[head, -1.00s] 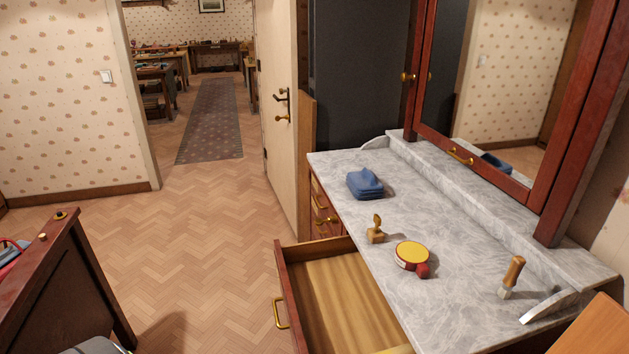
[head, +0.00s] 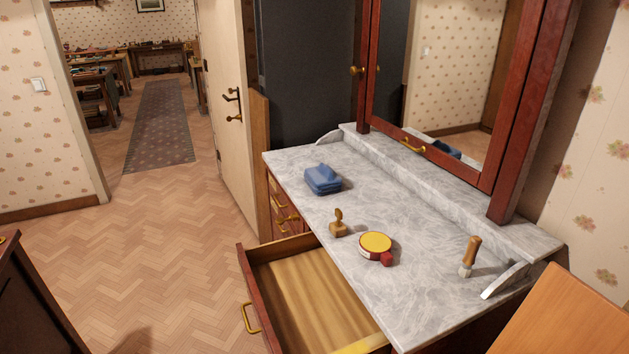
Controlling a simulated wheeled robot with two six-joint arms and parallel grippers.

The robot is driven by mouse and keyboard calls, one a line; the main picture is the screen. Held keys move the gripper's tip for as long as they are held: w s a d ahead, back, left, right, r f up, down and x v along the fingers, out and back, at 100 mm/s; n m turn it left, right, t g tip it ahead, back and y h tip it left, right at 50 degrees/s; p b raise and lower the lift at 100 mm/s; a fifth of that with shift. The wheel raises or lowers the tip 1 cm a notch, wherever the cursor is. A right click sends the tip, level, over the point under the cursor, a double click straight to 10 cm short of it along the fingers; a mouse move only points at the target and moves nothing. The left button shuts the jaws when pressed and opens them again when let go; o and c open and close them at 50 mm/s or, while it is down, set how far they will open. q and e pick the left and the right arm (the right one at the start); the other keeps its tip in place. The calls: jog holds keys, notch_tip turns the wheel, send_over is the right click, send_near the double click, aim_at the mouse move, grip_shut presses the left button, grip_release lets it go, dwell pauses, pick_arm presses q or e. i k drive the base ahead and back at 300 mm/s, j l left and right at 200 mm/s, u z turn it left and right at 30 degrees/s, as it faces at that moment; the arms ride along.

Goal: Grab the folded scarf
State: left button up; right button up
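The folded scarf (head: 322,180) is a small blue folded bundle. It lies on the far left part of the grey marble dresser top (head: 410,275) in the head view. Nothing covers it. Neither of my grippers shows in the head view.
A stamp with a wooden handle (head: 338,224), a round yellow-topped tape measure (head: 376,247) and a wooden-handled tool (head: 470,256) stand on the marble. An empty drawer (head: 300,290) sticks out below. A mirror (head: 450,80) rises behind. The parquet floor (head: 150,250) at left is clear.

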aim_at(321, 180)
jog(key=z, duration=0.65)
jog(key=i+j+z, duration=0.1)
jog(key=j+z, duration=1.1)
jog(key=j, duration=0.2)
jog(key=k+j+z, duration=0.15)
jog(key=j+z, duration=0.25)
jog(key=j, duration=0.1)
